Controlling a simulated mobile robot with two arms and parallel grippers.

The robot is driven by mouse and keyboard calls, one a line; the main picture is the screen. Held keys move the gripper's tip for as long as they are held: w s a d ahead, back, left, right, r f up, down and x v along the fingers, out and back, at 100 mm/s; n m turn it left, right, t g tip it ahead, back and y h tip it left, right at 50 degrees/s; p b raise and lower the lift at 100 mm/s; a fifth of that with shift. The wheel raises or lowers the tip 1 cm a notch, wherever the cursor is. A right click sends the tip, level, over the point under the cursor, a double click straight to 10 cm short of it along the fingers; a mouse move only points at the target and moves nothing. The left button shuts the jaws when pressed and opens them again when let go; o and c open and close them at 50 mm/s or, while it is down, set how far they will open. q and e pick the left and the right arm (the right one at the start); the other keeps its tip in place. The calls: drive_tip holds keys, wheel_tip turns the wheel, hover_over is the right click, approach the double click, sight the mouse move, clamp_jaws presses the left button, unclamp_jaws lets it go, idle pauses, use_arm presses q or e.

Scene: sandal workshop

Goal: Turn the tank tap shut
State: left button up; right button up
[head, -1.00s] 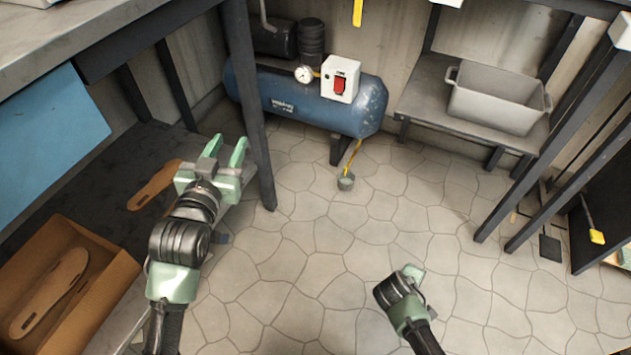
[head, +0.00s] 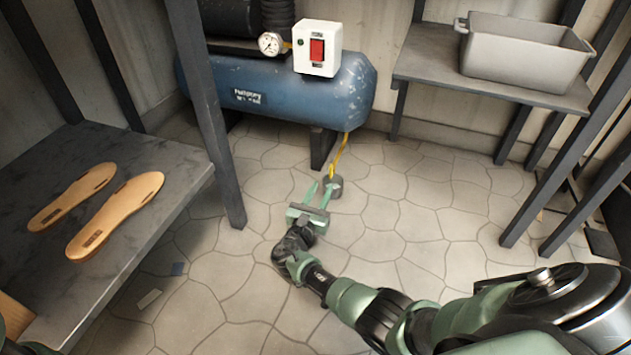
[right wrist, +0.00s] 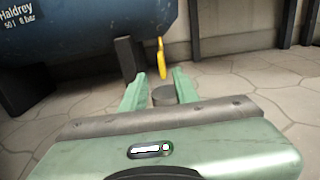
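The blue tank (head: 280,98) lies at the back against the wall. The yellow tap lever (head: 339,155) hangs slanting down under its right end; it also shows in the right wrist view (right wrist: 161,58). A small grey cup (head: 336,187) stands on the floor below the lever. My right gripper (head: 321,186) is open and empty, low over the floor, fingers pointing toward the cup and lever. In the right wrist view the cup (right wrist: 164,95) shows between the fingers and the lever lies beyond and above them. My left gripper is out of view.
A white switch box (head: 317,49) with a red switch and a gauge (head: 270,43) sit on the tank. Soles (head: 115,215) lie on the left shelf. A grey tub (head: 523,52) stands at right. The floor between is clear.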

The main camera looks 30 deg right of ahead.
sight(330, 172)
drive_tip(key=b+x, duration=0.4)
drive_tip(key=x, duration=0.3)
drive_tip(key=shift+s+d, duration=0.1)
drive_tip(key=shift+w+d, duration=0.2)
drive_tip(key=shift+r, duration=0.1)
clamp_jaws()
